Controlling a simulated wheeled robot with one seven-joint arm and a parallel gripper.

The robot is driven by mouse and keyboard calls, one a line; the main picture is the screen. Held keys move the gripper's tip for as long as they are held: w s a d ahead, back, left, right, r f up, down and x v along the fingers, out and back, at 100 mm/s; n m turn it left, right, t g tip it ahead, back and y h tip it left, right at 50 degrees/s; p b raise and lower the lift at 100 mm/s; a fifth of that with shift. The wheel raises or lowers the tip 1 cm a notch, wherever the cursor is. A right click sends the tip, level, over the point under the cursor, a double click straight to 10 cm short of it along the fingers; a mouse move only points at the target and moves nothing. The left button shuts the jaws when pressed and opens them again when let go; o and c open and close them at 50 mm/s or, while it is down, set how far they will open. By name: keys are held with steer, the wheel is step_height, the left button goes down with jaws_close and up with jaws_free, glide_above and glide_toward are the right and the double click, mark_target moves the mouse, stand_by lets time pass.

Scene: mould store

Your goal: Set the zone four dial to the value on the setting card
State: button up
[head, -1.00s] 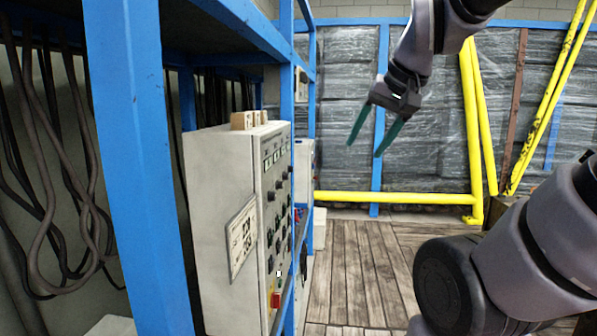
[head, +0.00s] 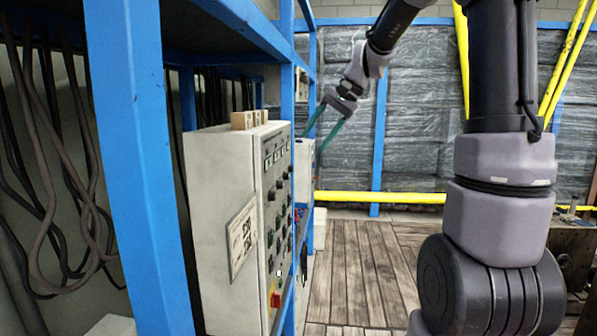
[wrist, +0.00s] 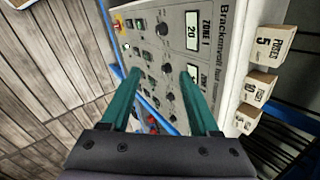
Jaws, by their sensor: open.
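A grey control cabinet (head: 225,210) stands on the blue rack, its front panel seen at a steep angle with several dark dials. In the wrist view the panel (wrist: 150,25) appears turned sideways, with a "ZONE 1" label, a display (wrist: 192,38) reading about 20 and several black dials. I cannot tell which dial is zone four. A card (head: 242,236) is on the cabinet's side; its writing is too small to read. My gripper (head: 314,143) is open and empty, in front of the panel; in the wrist view its teal fingers (wrist: 161,72) overlap part of the panel.
Wooden blocks (head: 249,119) sit on the cabinet; in the wrist view one block (wrist: 266,44) reads "FORCE 5". A red switch (head: 275,299) is low on the panel. A blue post (head: 145,170) stands at left. The plank floor (head: 365,270) is clear.

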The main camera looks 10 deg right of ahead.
steer(key=w+f+m+g+y, duration=0.1)
steer(key=w+f+y, duration=0.3)
steer(key=w, duration=0.7)
steer(key=m+t+y, duration=0.3)
steer(key=m+y, duration=0.2)
steer(key=y, duration=0.2)
glide_toward(291, 169)
steer(key=w+x, duration=0.1)
steer(key=x, duration=0.6)
steer(key=shift+w+f, duration=0.2)
steer(key=shift+c, duration=0.4)
jaws_close()
